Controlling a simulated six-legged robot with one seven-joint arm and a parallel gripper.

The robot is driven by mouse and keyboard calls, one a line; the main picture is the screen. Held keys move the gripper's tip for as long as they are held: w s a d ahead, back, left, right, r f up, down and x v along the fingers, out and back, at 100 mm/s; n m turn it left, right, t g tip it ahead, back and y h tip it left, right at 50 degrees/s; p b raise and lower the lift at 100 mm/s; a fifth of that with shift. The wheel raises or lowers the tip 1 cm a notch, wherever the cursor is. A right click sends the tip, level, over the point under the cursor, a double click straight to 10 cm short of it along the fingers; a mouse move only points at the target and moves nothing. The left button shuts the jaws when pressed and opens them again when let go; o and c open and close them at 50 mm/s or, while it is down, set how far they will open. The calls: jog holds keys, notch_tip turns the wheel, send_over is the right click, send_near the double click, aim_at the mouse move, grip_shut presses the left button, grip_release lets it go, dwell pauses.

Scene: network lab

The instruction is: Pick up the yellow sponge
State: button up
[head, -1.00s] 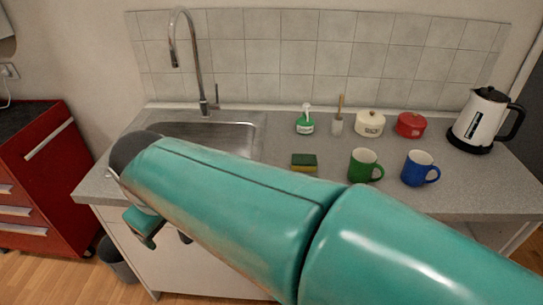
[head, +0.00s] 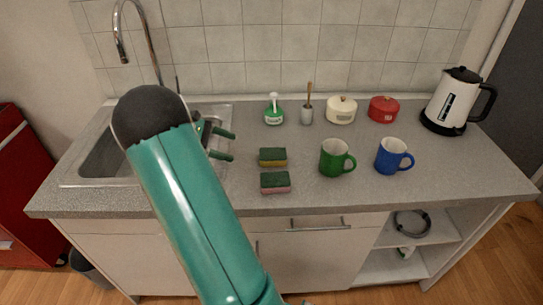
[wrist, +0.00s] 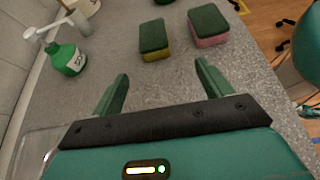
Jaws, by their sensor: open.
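The yellow sponge (head: 272,158) has a dark green top and lies on the grey counter, behind a pink sponge (head: 277,183) with the same green top. In the wrist view the yellow sponge (wrist: 154,40) lies ahead of my gripper, slightly left of the pink one (wrist: 208,26). My gripper (head: 229,145) is open and empty, over the counter by the sink's right edge, left of both sponges. In the wrist view its two green fingers (wrist: 160,84) stand apart, with bare counter between them and the yellow sponge beyond the tips.
A green soap bottle (head: 274,110) and a brush in a holder (head: 307,113) stand behind the sponges. A green mug (head: 335,158) and a blue mug (head: 392,156) stand to the right. The sink (head: 105,160) is left.

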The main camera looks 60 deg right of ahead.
aim_at(267, 153)
jog(key=shift+s+d+f+g, duration=0.25)
jog(key=shift+d+f, duration=0.05)
jog(key=shift+d, duration=0.15)
jog(key=shift+s+d+f+g, duration=0.2)
jog(key=shift+d+f+g, duration=0.05)
jog(key=shift+d, duration=0.2)
jog(key=x, duration=0.8)
jog(key=shift+s+d+f, duration=0.1)
jog(key=shift+d, duration=0.05)
jog(key=x, duration=0.5)
jog(key=shift+s+d, duration=0.15)
jog(key=shift+s, duration=0.05)
jog(key=shift+r, duration=0.25)
jog(key=c, duration=1)
